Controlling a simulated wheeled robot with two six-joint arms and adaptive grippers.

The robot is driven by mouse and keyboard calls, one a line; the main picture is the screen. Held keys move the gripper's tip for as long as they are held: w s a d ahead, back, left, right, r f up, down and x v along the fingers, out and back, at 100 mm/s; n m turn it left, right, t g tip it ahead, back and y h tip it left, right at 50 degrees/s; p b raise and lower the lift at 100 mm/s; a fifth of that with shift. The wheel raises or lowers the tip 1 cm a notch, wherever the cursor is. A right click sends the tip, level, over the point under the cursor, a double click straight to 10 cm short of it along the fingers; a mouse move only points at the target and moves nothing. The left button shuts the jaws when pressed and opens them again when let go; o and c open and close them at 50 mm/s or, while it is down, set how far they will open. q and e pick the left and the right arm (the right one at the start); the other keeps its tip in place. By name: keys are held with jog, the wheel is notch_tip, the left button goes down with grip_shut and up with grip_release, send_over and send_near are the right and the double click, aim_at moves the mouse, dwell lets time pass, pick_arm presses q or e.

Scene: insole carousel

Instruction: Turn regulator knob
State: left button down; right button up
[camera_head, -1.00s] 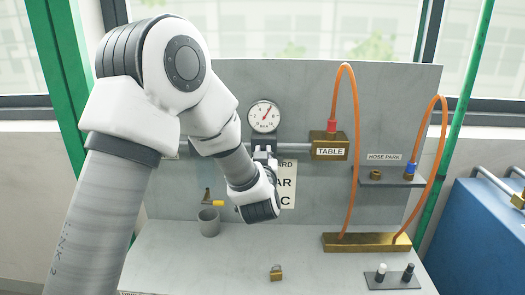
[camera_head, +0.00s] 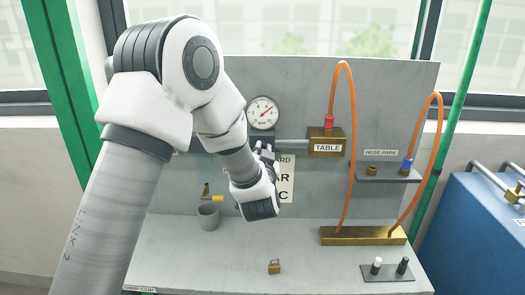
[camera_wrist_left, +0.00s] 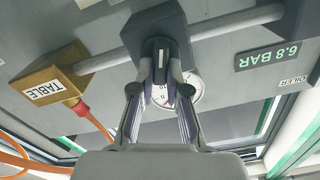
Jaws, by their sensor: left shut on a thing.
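The regulator is a dark block (camera_wrist_left: 150,25) on a grey pipe, seen upside down in the left wrist view. Its dark knob (camera_wrist_left: 157,52) sits between the fingers of my left gripper (camera_wrist_left: 160,62), which is shut on it. In the head view my left gripper (camera_head: 265,152) is at the pipe, just below the gauge; my arm hides most of the regulator and knob. The round white pressure gauge (camera_head: 263,112) has a red needle pointing up and right. It shows partly behind the fingers in the wrist view (camera_wrist_left: 189,88). A green readout (camera_wrist_left: 267,58) says 6.8 BAR.
A brass TABLE block (camera_head: 326,142) with an orange hose (camera_head: 352,130) stands right of the regulator. A hose-park shelf (camera_head: 388,175) is farther right.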

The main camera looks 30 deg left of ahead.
pick_arm(q)
jog(key=shift+r, duration=0.1)
jog(key=c, duration=1.2)
grip_release()
jog(key=shift+o, duration=0.2)
jog(key=shift+d, duration=0.1)
jog(key=v, duration=1.2)
